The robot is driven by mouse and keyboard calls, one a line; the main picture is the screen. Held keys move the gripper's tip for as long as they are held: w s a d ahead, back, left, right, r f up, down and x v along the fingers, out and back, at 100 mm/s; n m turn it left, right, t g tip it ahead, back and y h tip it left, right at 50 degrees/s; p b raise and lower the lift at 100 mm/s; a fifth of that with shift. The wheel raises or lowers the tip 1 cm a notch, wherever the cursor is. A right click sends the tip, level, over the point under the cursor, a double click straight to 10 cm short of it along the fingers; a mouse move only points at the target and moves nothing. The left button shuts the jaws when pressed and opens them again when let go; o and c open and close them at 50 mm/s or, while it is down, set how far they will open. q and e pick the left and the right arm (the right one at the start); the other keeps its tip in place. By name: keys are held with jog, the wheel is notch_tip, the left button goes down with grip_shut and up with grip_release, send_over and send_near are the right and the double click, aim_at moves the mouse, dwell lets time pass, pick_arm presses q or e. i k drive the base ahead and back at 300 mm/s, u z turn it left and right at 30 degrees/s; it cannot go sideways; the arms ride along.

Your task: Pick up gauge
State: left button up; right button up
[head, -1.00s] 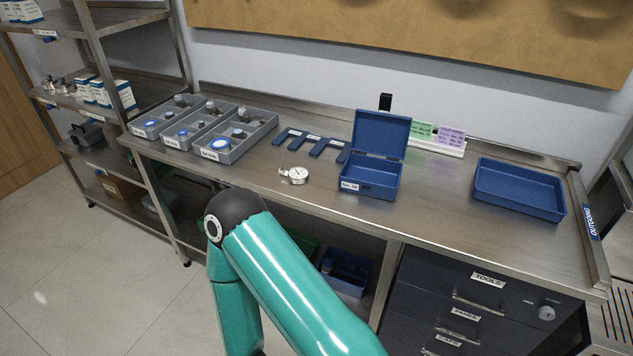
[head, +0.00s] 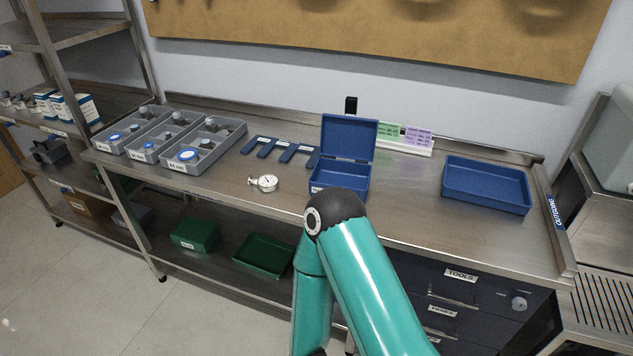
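The gauge (head: 266,183), a small round dial with a white face and metal body, lies on the steel workbench (head: 225,198), left of the open blue case (head: 340,178). Nothing touches it. One teal arm of mine rises from the bottom of the head view, its dark joint in front of the bench edge and the case's lower front. Neither gripper shows in the head view.
Grey divided bins (head: 206,158) stand at the bench's left, with a dark blue slotted holder (head: 281,148) beside them. A blue tray (head: 486,187) sits at the right. Green containers (head: 196,234) are on the shelf below. Bench around the gauge is clear.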

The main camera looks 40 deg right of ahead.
aim_at(266, 183)
jog(key=z, duration=0.45)
jog(key=i, duration=1)
